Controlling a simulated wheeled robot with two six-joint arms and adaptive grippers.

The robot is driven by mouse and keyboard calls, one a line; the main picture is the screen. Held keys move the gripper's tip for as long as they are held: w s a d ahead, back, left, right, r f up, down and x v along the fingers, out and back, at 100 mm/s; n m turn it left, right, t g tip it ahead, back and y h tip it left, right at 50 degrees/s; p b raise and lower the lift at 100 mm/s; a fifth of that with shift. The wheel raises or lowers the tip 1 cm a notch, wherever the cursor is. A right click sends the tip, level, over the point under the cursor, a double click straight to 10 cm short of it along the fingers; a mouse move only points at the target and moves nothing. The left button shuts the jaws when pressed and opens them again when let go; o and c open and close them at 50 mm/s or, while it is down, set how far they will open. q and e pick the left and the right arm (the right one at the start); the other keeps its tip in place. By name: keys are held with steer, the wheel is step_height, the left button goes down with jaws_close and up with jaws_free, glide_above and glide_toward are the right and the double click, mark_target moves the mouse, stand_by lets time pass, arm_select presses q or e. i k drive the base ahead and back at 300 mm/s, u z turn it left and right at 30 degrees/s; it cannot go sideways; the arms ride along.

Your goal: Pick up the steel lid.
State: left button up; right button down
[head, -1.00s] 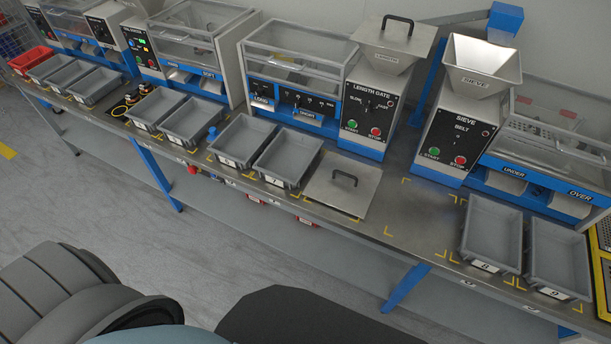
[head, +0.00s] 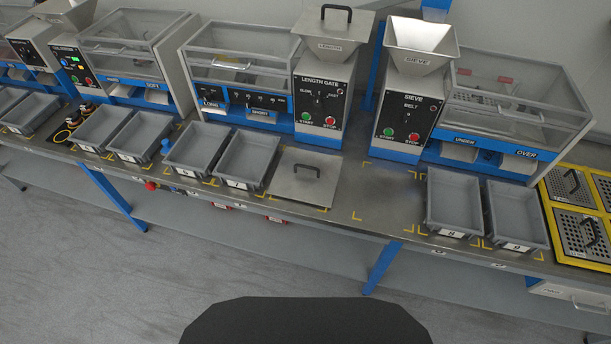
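A flat square steel lid (head: 289,187) with a dark bar handle lies on the bench, right of the grey trays under the length gate machine. A second steel lid (head: 346,20) with a black handle sits on top of the hopper marked LENGTH. The hopper marked SIEVE (head: 420,38) is open at the top. Neither of my grippers is in view, and nothing is seen touching either lid.
Grey trays (head: 197,147) stand left of the bench lid, and trays 8 (head: 453,200) and 9 (head: 515,213) stand to its right. Between lid and tray 8 is bare bench (head: 374,207) with yellow corner marks. Perforated yellow-edged panels (head: 588,238) lie far right.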

mark_target(311, 177)
steer(key=k, duration=1.3)
steer(key=u, duration=0.5)
steer(key=i, duration=0.65)
steer(key=u, duration=0.45)
steer(key=i, duration=0.85)
steer(key=z, duration=0.2)
